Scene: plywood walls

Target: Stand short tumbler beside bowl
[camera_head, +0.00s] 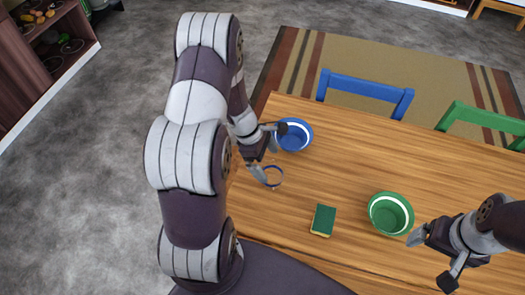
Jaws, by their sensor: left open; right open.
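A short clear tumbler (274,183) with a blue rim stands near the left side of the wooden table. A blue bowl (295,142) with a white band is just behind it, up and to the right. A green bowl (390,214) with a white band is farther right, nearer the front. My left gripper (269,151) is open, between the blue bowl and the tumbler; one finger overlaps the blue bowl's left edge, the other reaches the tumbler's rim. Whether they touch is unclear. My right gripper (431,259) is open and empty, to the right of and below the green bowl.
A green and yellow sponge (323,220) lies between the tumbler and the green bowl. A blue chair (366,87) and a green chair (480,121) stand at the far table edge. The wooden table (345,165) is bare between the bowls.

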